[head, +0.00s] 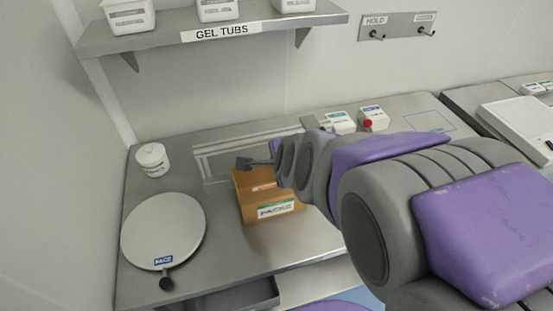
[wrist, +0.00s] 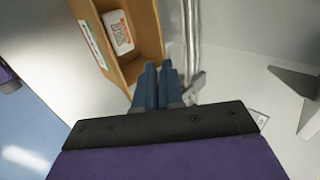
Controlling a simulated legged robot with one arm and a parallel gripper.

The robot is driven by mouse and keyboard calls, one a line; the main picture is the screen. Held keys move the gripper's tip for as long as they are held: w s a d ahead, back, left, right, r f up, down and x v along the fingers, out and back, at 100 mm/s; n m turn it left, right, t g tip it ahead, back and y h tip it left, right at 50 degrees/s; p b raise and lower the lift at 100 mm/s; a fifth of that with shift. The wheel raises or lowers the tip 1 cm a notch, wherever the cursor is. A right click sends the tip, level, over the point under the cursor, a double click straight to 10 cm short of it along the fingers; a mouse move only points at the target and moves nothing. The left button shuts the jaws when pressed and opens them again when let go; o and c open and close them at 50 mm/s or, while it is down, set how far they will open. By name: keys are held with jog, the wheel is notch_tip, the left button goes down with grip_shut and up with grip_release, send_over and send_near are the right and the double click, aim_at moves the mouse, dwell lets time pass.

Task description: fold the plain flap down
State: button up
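An open brown carton (head: 251,208) stands on the steel table, with a green-and-white label (head: 276,209) on its near side. My gripper (head: 246,163) is at the carton's far edge, with my arm reaching in from the right. In the wrist view the carton (wrist: 152,30) is at the top, and a white packet (wrist: 118,32) with a red-edged label lies inside it. The two blue-grey fingers of my gripper (wrist: 158,68) are together beside the carton's end, with nothing seen between them. I cannot tell whether they touch it. I cannot make out which flap is the plain one.
A round plate (head: 163,228) with a dark knob is at the left, and a white tub (head: 152,159) stands behind it. A metal rail frame (head: 225,150) lies behind the carton. Small boxes (head: 340,122) and a red knob (head: 367,124) are at the back. A shelf (head: 175,36) hangs above.

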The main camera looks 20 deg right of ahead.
jog(key=w+a+r+n+p, duration=0.1)
jog(key=a+n, duration=0.1)
jog(key=w+a+r+n+g+y+p, duration=0.1)
jog(key=w+a+n, duration=0.1)
jog(key=w+a+r+n+g+y+p, duration=0.1)
jog(key=w+a, duration=0.1)
jog(key=shift+a+r+n, duration=0.15)
jog(key=shift+a+n, duration=0.05)
jog(key=shift+n, duration=0.2)
grip_shut()
jog(key=w+r+n+g+p, duration=0.3)
jog(key=w+n+g+p, duration=0.25)
jog(key=w+n, duration=0.3)
jog(key=w+d+f+n+g+h+p, duration=0.2)
jog(key=d+n+p, duration=0.15)
jog(key=d, duration=0.25)
jog(key=f, duration=0.3)
jog(key=f+b, duration=0.1)
jog(key=f, duration=0.5)
jog(key=shift+s+a+f+b, duration=0.1)
jog(key=shift+s+f+b, duration=0.1)
jog(key=shift+s+b, duration=0.15)
jog(key=shift+s+f, duration=0.65)
jog(key=shift+s, duration=0.05)
jog(key=shift+s+f, duration=0.6)
jog(key=shift+s, duration=0.05)
jog(key=shift+s+f+t+b, duration=0.1)
jog(key=shift+s+t+b, duration=0.1)
jog(key=shift+t+b, duration=0.2)
